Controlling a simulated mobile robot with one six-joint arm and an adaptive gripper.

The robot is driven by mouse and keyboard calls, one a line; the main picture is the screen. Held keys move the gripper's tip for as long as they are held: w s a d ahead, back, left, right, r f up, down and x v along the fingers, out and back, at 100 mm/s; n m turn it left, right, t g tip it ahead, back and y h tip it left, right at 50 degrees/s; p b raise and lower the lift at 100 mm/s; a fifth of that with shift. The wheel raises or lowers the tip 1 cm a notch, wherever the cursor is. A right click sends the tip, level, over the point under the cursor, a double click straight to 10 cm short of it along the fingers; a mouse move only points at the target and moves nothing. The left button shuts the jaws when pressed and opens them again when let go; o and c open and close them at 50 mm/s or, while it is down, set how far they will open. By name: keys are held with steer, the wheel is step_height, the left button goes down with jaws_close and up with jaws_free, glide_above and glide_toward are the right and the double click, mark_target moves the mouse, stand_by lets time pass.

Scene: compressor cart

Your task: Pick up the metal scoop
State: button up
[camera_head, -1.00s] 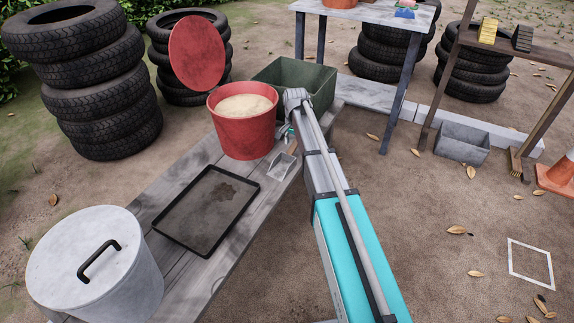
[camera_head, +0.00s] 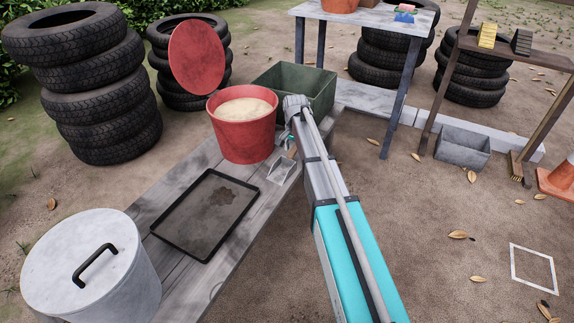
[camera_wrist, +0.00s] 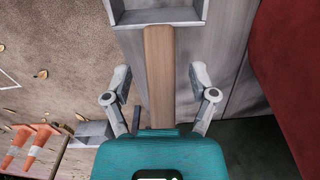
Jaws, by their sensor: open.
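The metal scoop (camera_head: 281,168) lies on the grey wooden bench (camera_head: 222,262), next to the red bucket. In the wrist view, its metal pan (camera_wrist: 158,16) is at the top edge, partly cut off. Its flat wooden handle (camera_wrist: 159,60) runs down from the pan between my fingers. My gripper (camera_wrist: 160,74) is open, with one finger on each side of the handle and a visible gap on both sides. How high the fingers are above the bench is hard to tell. In the head view my arm hides most of the gripper and part of the handle.
A red bucket (camera_head: 240,137) of pale grain-like material stands close beside the scoop. A green bin (camera_head: 310,84) is behind it. A black tray (camera_head: 165,233) and a lidded metal pot (camera_head: 130,270) occupy the bench's near part. Open ground lies to the right.

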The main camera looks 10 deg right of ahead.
steer(key=shift+f, duration=0.25)
stand_by(0.3)
jaws_close()
stand_by(0.5)
